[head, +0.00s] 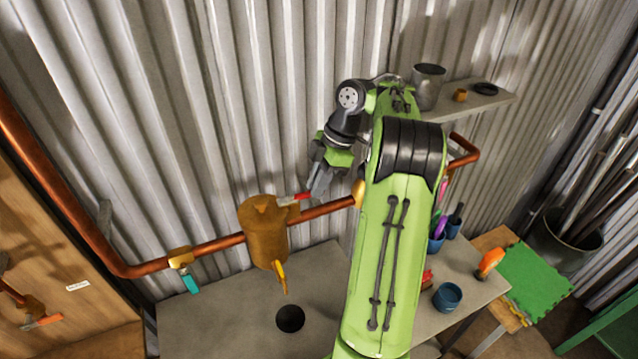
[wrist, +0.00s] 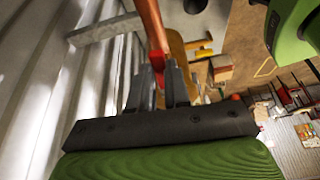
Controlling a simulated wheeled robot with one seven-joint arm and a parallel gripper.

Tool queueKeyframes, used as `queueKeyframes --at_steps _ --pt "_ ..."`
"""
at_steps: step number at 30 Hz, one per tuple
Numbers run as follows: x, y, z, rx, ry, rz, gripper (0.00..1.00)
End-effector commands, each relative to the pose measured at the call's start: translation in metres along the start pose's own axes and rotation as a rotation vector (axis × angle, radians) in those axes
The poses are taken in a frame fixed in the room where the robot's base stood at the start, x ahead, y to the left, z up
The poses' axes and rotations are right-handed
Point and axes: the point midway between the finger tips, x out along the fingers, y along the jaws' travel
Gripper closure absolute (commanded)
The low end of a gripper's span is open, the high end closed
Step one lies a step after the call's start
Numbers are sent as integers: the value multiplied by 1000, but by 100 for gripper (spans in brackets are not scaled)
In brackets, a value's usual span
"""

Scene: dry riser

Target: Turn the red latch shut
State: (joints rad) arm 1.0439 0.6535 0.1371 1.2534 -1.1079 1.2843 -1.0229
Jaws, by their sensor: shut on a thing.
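The red latch (head: 302,196) sticks out to the right from the top of a brass cylinder (head: 265,232) on the copper pipe. My gripper (head: 313,192) is at the outer end of the latch. In the wrist view, the red latch (wrist: 158,62) shows between the fingertips of my gripper (wrist: 160,82), and the fingers are shut on it. The fingers hide part of the latch. The brass body is partly hidden behind them in the wrist view.
The copper pipe (head: 215,245) runs along the corrugated wall, with a teal-handled valve (head: 187,278) at left. A grey bench (head: 225,325) with a dark round hole (head: 290,318) lies below. A shelf (head: 470,105) holds a grey cup (head: 428,85). A blue bowl (head: 448,297) stands right of my arm.

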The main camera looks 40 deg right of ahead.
Motion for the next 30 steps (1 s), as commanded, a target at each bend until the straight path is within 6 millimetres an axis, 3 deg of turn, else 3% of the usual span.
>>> queueKeyframes --at_steps 21,22,24,27,30 --pt "-1 5 -1 -74 -2 -23 100" --pt "-1 5 -1 -75 -1 -23 80" --pt "-1 5 -1 -74 -1 -23 70" --pt "-1 5 -1 -72 -1 -24 57" --pt "0 5 -1 -70 -1 -25 57"
